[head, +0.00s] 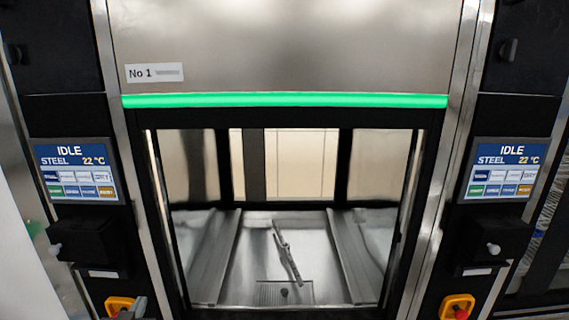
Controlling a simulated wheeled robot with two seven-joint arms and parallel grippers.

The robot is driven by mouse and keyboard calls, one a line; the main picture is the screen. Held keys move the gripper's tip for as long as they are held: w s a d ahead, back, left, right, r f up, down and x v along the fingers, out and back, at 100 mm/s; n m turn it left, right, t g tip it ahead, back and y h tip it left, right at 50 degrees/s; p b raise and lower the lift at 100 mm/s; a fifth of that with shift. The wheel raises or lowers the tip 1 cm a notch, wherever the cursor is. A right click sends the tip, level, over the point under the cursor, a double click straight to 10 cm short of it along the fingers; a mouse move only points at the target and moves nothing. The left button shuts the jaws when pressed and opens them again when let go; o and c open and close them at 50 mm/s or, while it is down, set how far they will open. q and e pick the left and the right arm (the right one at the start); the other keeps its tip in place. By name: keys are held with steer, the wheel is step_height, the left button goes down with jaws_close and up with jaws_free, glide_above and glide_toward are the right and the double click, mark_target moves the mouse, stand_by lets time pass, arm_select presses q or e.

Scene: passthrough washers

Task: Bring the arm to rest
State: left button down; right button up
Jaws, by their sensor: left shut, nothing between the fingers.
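My left gripper (138,305) shows only as a small grey tip at the bottom edge, left of centre. It is shut and empty. It overlaps the right side of the orange switch plate (118,302) in the picture; I cannot tell whether they touch. Most of my left arm is out of the frame. My right gripper is not in view.
Washer No 1 (280,45) stands ahead, its doorway open below a green light strip (285,100). Inside are a spray arm (287,252) and an empty floor. IDLE screens (75,171) and (505,171) flank it. Another orange switch plate (457,306) is lower right.

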arm_select(q)
steer(key=s+d+f+m+g+h, duration=0.1)
steer(key=s+d+f+g, duration=0.25)
steer(key=s+f, duration=0.5)
steer(key=s+d+f+m+g+h, duration=0.1)
steer(key=s+d+f+g, duration=0.3)
steer(key=s, duration=0.7)
steer(key=s+d+f+m+g+h, duration=0.1)
steer(key=s+d+f+g, duration=0.3)
steer(key=s+f, duration=0.45)
steer(key=s+a+f+g+b, duration=0.1)
steer(key=s+f+b, duration=0.1)
steer(key=f, duration=1.3)
steer(key=s+f+g+b, duration=0.1)
steer(key=s+f+g, duration=0.1)
steer(key=f, duration=1.2)
steer(key=s+a+f+b, duration=0.2)
steer(key=s+a+f, duration=0.1)
steer(key=s+f, duration=1.1)
steer(key=shift+s+f, duration=0.35)
steer(key=shift+f, duration=0.2)
steer(key=shift+s+g, duration=0.1)
steer(key=shift+g, duration=0.15)
